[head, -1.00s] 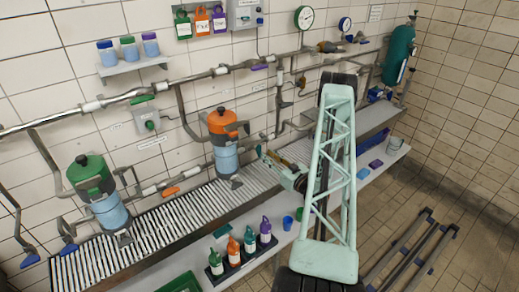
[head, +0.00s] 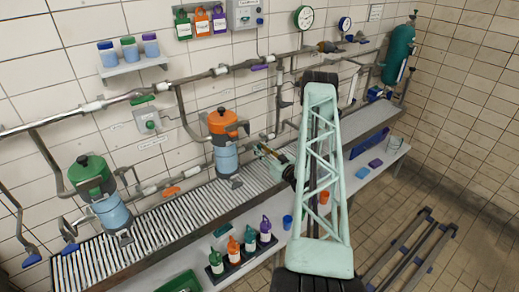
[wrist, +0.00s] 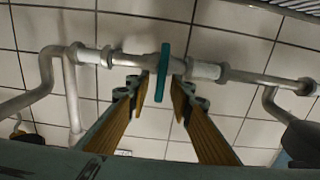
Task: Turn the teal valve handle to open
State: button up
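The teal valve handle (wrist: 163,72) shows in the wrist view as a narrow upright bar on a grey pipe. My gripper (wrist: 157,84) is open, with one yellow-sided finger on each side of the handle's lower part. A gap shows between the handle and the left fingertip; the right fingertip is very near it, and I cannot tell whether they touch. In the head view my gripper (head: 262,151) is at the lower pipe by the wall, right of the orange-topped pump. There I cannot make out the handle clearly.
The orange-topped pump (head: 224,130) stands left of my gripper. A slatted conveyor (head: 165,215) runs below the pipe. A black tray of bottles (head: 237,262), a blue cup (head: 287,222) and an orange cup (head: 324,197) are on the front bench (head: 345,190).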

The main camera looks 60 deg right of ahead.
grip_shut()
jog(key=shift+f+n+b, duration=0.1)
jog(key=shift+n+b, duration=0.3)
jog(key=shift+b, duration=0.2)
jog(key=n+b, duration=0.4)
jog(key=b, duration=0.2)
jog(key=a+f+n+b, duration=0.1)
jog(key=n+b, duration=0.4)
jog(key=b, duration=0.1)
jog(key=a+n+b, duration=0.1)
jog(key=n+b, duration=0.3)
jog(key=b, duration=0.3)
jog(key=shift+w+f+n, duration=0.3)
jog(key=n+b, duration=0.3)
jog(key=b, duration=0.1)
jog(key=shift+f, duration=0.2)
jog(key=shift+n+b, duration=0.3)
jog(key=shift+n, duration=0.2)
